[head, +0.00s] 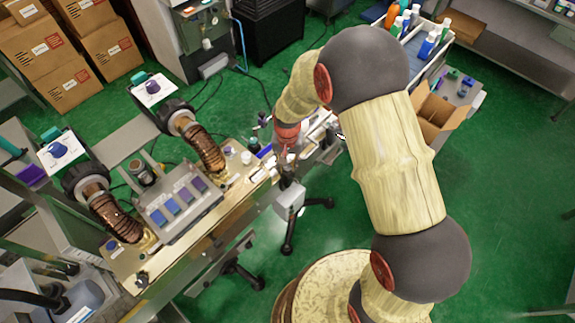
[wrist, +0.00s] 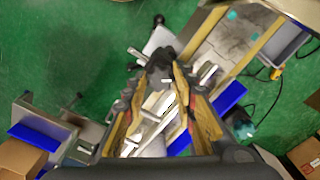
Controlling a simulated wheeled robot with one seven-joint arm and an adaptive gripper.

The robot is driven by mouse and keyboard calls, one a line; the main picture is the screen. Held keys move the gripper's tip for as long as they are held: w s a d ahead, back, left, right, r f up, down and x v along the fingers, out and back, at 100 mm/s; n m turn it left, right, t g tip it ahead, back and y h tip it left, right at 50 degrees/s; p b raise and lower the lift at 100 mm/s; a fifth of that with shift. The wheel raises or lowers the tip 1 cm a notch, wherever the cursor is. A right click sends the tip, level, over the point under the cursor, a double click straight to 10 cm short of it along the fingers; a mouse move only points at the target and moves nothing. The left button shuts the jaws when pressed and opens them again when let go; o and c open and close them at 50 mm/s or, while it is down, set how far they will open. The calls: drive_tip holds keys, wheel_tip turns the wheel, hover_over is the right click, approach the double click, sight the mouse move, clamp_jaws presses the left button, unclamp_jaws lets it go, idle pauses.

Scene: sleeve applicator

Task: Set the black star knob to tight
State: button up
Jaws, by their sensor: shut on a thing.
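The black star knob (wrist: 160,56) shows in the wrist view as a dark lobed shape at the ends of my fingers. My gripper (wrist: 158,78) is closed around it, with a tan and black finger on each side. Pale metal parts show between the fingers, below the knob. The knob's exact angle and any tight or loose marking cannot be made out. In the head view my gripper (head: 286,160) is small, at the right end of the long bench machine (head: 262,178). The knob cannot be picked out there.
Bottles and a grey control panel (head: 180,207) stand along the bench. An open carton (head: 437,115) is at the right. Green floor is free around the stand.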

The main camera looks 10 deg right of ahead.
sight(287, 167)
drive_tip(key=m, duration=0.7)
drive_tip(key=shift+w, duration=0.1)
idle(0.5)
drive_tip(key=o, duration=1.2)
drive_tip(key=shift+c, duration=0.2)
wheel_tip(287, 167, up, 12)
idle(0.4)
